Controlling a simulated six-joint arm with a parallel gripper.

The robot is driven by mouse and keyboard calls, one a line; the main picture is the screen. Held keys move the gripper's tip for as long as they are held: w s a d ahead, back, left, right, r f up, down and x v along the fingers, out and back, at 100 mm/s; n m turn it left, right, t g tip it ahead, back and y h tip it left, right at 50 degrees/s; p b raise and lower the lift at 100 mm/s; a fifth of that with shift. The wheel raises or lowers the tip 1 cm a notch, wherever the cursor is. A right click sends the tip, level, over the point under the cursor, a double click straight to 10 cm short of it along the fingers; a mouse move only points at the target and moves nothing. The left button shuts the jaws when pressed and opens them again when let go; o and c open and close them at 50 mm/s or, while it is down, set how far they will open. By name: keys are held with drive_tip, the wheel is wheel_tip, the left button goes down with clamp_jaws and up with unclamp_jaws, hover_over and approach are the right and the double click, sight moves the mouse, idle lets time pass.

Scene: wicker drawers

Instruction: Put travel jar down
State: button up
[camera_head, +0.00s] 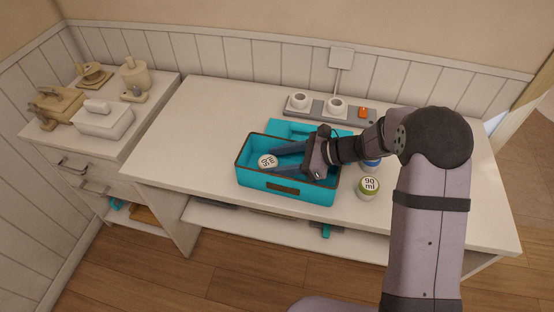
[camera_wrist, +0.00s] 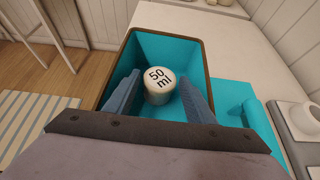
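A small white jar (camera_head: 268,161) with a "50 ml" lid sits upright inside an open teal box (camera_head: 283,185) with a brown rim, toward the box's left end. It also shows in the wrist view (camera_wrist: 159,86), between my fingertips. My gripper (camera_head: 277,159) reaches down into the box from the right, its two blue-grey fingers on either side of the jar. In the wrist view my gripper (camera_wrist: 160,82) has its fingers spread, with a narrow gap showing on each side of the jar. The jar appears to rest on the box floor.
The white counter (camera_head: 200,135) left of the box is clear.

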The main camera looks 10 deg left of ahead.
drive_tip(key=shift+r, duration=0.1)
drive_tip(key=shift+r, duration=0.15)
drive_tip(key=v, duration=1.2)
drive_tip(key=shift+b, duration=0.4)
drive_tip(key=s+a+r+g+h+p, duration=0.1)
drive_tip(key=s+r+h+p, duration=0.2)
drive_tip(key=s+p, duration=0.4)
drive_tip(key=s+d+f+n+t+h+b, duration=0.1)
drive_tip(key=s+d+f+n+h+b, duration=0.2)
drive_tip(key=s+d+f+n+h, duration=0.35)
drive_tip(key=s+d+f+n+h+b, duration=0.35)
drive_tip(key=s+d+n, duration=0.35)
drive_tip(key=d+n, duration=0.5)
wheel_tip(320, 180, up, 12)
drive_tip(key=p, duration=1.1)
drive_tip(key=shift+w+a+f+y+p, duration=0.2)
drive_tip(key=shift+y+p, duration=0.15)
drive_tip(key=shift+y, duration=0.05)
